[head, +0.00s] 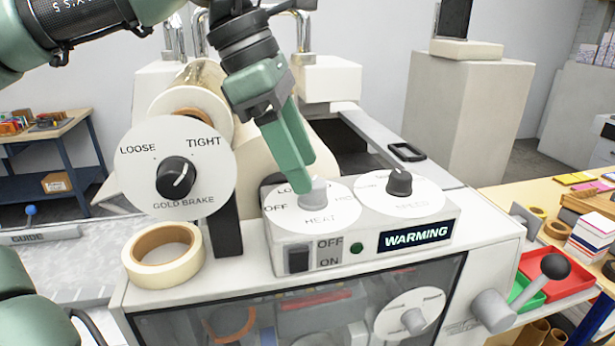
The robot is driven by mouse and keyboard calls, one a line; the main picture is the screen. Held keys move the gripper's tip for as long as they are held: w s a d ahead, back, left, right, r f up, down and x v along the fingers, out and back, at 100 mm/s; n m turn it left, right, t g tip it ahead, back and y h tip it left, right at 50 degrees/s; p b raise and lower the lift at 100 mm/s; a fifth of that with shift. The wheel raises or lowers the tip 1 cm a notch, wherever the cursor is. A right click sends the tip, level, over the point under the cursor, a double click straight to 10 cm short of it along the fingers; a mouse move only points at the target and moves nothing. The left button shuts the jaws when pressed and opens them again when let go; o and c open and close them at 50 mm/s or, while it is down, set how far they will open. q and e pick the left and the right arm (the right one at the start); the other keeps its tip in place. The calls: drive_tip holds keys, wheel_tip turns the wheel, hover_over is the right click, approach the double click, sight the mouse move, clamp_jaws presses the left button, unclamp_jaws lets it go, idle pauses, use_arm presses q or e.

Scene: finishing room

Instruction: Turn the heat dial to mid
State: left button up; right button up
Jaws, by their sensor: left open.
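The heat dial (319,219) is a round white plate on the machine's control box, marked OFF at its left and HEAT below. Its light grey knob (314,193) stands in the middle. The upper markings are partly hidden behind my gripper, and I cannot tell where the knob points. My left gripper (299,182) comes down from above with its green fingers open. Its fingertips are at the knob's upper left; I cannot tell whether they touch it. My right gripper is not in view.
A second dial with a black knob (399,182) stands close on the right. An OFF/ON switch (299,259) and a lit WARNING sign (415,236) are below. The gold brake dial (204,190) and a tape roll (163,254) are left. A black-ended lever (554,267) is right.

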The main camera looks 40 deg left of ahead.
use_arm(q)
drive_tip(key=shift+v, duration=2.35)
